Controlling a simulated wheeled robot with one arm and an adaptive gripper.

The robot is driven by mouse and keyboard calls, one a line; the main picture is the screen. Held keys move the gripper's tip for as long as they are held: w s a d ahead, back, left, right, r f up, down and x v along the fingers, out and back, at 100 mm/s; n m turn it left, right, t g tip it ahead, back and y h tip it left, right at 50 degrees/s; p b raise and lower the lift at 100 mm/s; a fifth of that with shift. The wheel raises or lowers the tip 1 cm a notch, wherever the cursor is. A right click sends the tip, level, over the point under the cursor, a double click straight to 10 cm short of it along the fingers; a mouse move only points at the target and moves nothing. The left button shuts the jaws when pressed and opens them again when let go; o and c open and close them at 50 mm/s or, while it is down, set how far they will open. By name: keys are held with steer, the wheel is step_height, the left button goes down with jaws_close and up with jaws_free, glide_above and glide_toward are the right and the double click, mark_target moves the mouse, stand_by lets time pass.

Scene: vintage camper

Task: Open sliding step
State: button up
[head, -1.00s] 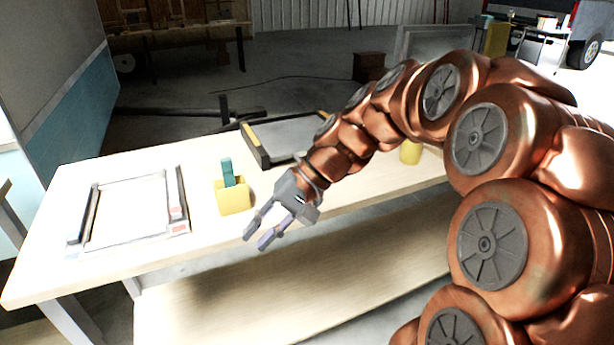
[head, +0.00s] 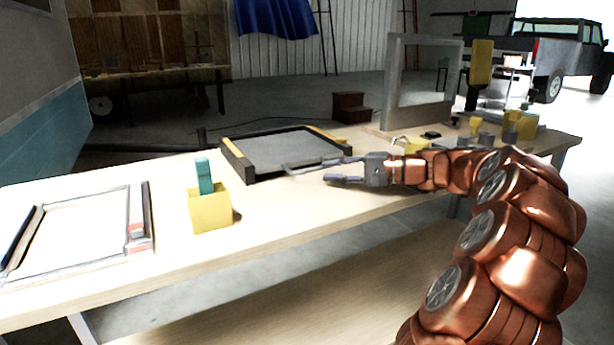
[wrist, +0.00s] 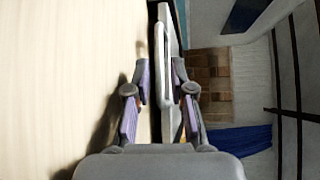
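The sliding step appears to be the grey panel (head: 285,146) in a black frame with yellow strips, lying on the workbench. A thin grey handle (head: 302,167) sticks out at its front right. My gripper (head: 325,170) is open and points left at this handle. In the wrist view my gripper (wrist: 160,75) has its two fingers spread, and the pale handle bar (wrist: 168,40) runs between or just beyond their tips, nearer the right finger. I cannot tell whether a finger touches it.
A light framed panel (head: 140,220) lies at the workbench's left end. A yellow cup (head: 211,211) with a teal item (head: 204,176) stands between the two units. Small yellow and grey objects and a grey upright frame (head: 388,85) stand right. The front of the bench (head: 290,204) is clear.

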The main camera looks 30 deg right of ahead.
mark_target(310, 171)
steer(key=b+x, duration=0.1)
steer(key=x, duration=0.4)
steer(key=shift+f, duration=0.15)
steer(key=shift+x, duration=0.8)
jaws_close()
